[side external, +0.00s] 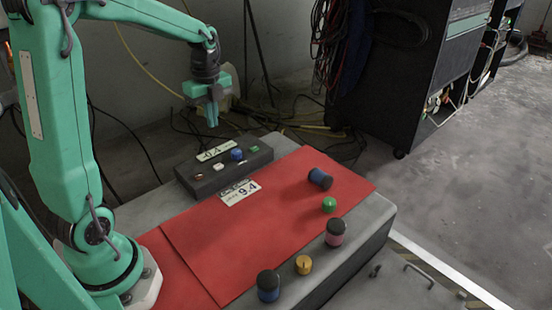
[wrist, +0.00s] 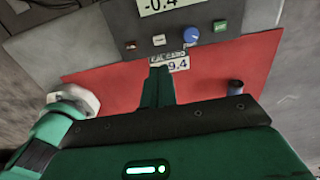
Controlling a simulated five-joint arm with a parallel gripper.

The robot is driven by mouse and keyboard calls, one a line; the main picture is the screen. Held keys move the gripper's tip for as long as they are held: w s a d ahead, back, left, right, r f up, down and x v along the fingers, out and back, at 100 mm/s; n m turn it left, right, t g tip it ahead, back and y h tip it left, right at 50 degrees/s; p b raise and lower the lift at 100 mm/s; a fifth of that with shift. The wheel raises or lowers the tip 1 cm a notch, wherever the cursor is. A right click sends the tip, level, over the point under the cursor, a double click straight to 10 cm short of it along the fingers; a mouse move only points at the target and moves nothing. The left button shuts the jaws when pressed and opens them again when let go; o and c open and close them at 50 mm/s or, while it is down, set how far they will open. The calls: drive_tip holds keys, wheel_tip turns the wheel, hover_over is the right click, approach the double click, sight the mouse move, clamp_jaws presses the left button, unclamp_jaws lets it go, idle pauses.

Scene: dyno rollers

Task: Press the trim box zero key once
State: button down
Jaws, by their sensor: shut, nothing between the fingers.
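The trim box (side external: 222,171) is a dark box at the back edge of the red mat. Its sloped top carries a red key (wrist: 130,45), a white key (wrist: 159,40), a blue knob (wrist: 192,34) and a green key (wrist: 220,26). Its display (wrist: 160,5) reads -0.4. The key labels are too small to read, so I cannot tell which is zero. My gripper (side external: 212,122) is shut and empty, pointing down, above the box and apart from it. In the wrist view its fingertips (wrist: 160,72) overlap the lower part of a white card.
The card (side external: 240,192) reading 9.4 lies on the red mat (side external: 225,240) in front of the box. The mat's middle is clear.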

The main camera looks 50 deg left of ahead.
sight(218, 167)
wheel_tip(218, 167, down, 13)
drive_tip(key=shift+f, duration=0.1)
idle(0.6)
drive_tip(key=shift+s+f, duration=0.1)
drive_tip(key=shift+f, duration=0.8)
wheel_tip(218, 167, up, 15)
drive_tip(key=shift+w, duration=0.25)
idle(0.5)
drive_tip(key=shift+r, duration=0.1)
idle(0.5)
